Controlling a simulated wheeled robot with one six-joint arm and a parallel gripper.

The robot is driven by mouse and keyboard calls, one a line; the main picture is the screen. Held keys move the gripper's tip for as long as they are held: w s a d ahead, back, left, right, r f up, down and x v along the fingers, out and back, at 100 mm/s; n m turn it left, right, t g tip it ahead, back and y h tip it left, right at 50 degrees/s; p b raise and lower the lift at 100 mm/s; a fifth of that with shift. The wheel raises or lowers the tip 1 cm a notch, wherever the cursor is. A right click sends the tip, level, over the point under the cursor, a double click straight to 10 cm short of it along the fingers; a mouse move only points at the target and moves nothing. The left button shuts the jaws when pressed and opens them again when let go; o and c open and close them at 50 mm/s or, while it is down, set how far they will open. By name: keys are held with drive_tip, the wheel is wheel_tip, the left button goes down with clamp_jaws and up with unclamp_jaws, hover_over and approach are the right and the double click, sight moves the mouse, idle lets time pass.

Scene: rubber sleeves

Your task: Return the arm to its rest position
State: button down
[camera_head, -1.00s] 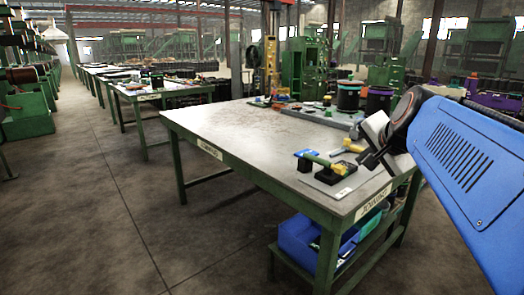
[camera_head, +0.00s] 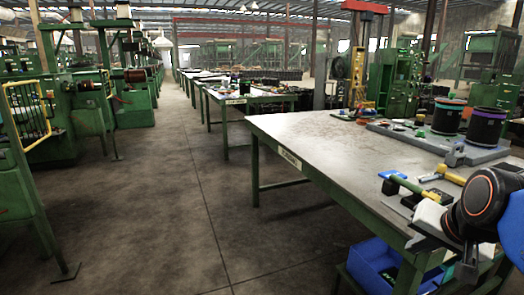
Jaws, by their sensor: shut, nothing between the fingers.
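My gripper (camera_head: 424,243) is at the lower right, in front of the near right corner of the workbench (camera_head: 330,142). It is dark grey and small in the picture, and it looks shut with nothing held. Behind it are a white wrist part (camera_head: 430,215) and a dark round joint with an orange ring (camera_head: 485,200). A bit of my blue arm link (camera_head: 514,225) shows at the right edge. The rest of my arm is out of the picture.
On the bench are a tool with a green handle (camera_head: 406,186), a yellow-handled tool (camera_head: 449,174), and a teal-topped spool (camera_head: 447,117) beside a purple-topped spool (camera_head: 486,126). A blue bin (camera_head: 378,268) sits below. The aisle floor (camera_head: 180,210) at left is clear.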

drive_tip(key=s+a+f+n+g, duration=0.2)
drive_tip(key=s+a+f+n, duration=0.3)
drive_tip(key=f, duration=0.4)
drive_tip(key=shift+s+a+n+y, duration=0.35)
drive_tip(key=shift+s+n, duration=0.55)
drive_tip(key=shift+n, duration=0.3)
